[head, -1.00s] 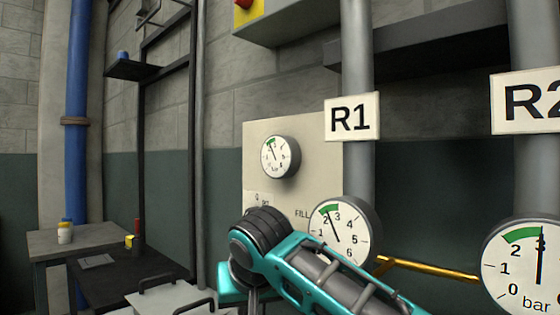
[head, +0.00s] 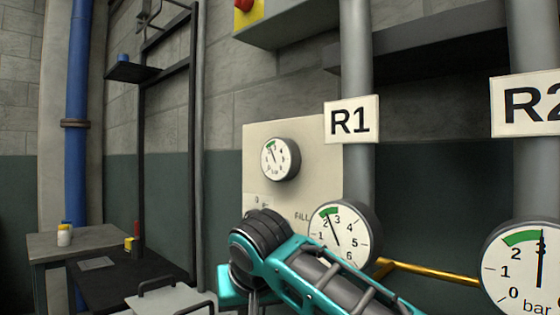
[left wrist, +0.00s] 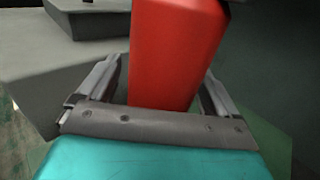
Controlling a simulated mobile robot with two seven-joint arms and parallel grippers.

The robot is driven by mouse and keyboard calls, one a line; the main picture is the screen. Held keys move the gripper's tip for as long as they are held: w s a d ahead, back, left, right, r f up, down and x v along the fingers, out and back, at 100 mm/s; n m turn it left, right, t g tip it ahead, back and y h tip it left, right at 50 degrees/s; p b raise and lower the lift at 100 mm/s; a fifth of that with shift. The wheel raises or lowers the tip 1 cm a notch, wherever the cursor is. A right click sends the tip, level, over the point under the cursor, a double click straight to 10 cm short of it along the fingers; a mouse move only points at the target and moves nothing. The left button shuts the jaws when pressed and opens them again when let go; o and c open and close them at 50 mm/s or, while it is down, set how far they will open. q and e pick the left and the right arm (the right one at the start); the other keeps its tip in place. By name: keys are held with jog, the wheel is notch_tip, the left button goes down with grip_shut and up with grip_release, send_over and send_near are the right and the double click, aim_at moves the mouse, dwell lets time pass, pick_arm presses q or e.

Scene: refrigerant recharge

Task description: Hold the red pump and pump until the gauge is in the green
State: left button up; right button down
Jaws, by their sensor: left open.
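The red pump (left wrist: 175,50) fills the middle of the left wrist view. It stands between the two fingers of my left gripper (left wrist: 163,75), which is open with a finger on either side. A gap shows beside each finger, so the grip is not closed on it. In the head view the pump and both grippers are out of sight. The R1 gauge (head: 350,240) has a green band around 2 to 3, and its needle points up and slightly left at that band. A smaller gauge (head: 276,158) on the panel has its needle up and left near its green band.
The cream panel (head: 315,165) stands behind my teal arm link. The R2 gauge (head: 520,275) is at the right, its needle near 3. A brass pipe (head: 430,269) runs between the gauges. A dark bench (head: 115,285) and shelf frame stand at the left.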

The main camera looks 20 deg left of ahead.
pick_arm(q)
jog(key=p+v, duration=0.1)
jog(key=v, duration=1.1)
jog(key=shift+s+d, duration=0.2)
jog(key=shift+s, duration=0.15)
